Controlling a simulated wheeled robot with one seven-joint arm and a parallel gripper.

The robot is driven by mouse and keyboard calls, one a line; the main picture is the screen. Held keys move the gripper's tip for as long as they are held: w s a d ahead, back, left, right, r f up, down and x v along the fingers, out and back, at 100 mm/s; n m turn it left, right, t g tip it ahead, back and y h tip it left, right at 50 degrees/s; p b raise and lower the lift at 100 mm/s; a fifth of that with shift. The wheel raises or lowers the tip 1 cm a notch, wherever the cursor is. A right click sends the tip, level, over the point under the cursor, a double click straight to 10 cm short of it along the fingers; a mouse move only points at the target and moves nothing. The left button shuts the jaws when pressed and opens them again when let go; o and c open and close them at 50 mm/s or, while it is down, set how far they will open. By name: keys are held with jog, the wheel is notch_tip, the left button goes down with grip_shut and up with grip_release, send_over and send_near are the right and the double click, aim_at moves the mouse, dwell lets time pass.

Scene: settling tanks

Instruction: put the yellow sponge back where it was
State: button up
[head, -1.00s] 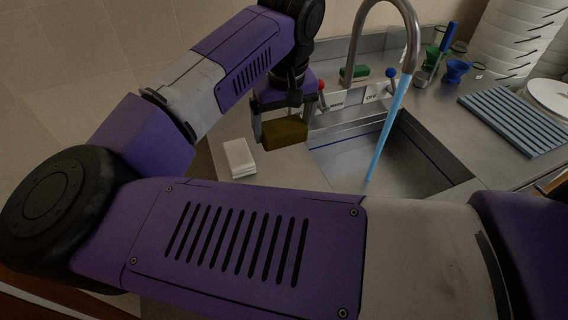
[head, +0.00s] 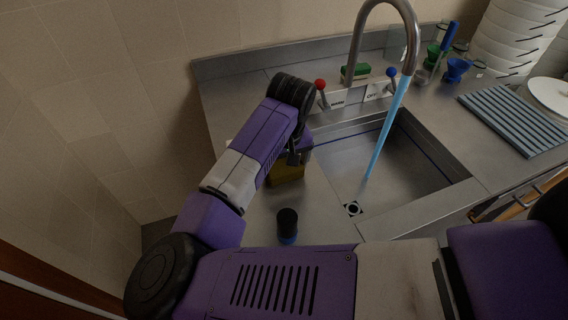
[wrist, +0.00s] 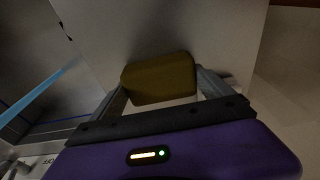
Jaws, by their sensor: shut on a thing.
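The yellow sponge (head: 286,174) is in my gripper, left of the sink and low over the steel counter (head: 325,205). My gripper (wrist: 162,84) is shut on the sponge. In the wrist view the sponge (wrist: 160,78) sits between the two fingers. In the head view my arm hides part of the gripper and sponge. I cannot tell whether the sponge touches the counter.
The sink (head: 400,165) is right of my gripper, with a blue stream (head: 386,135) falling from the tap (head: 413,40). A dark cup (head: 288,226) stands in front of my gripper. A grey ribbed mat (head: 515,120) lies right.

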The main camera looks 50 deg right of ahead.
jog(key=shift+f, duration=0.1)
jog(key=o, duration=1.1)
jog(key=shift+c, duration=0.2)
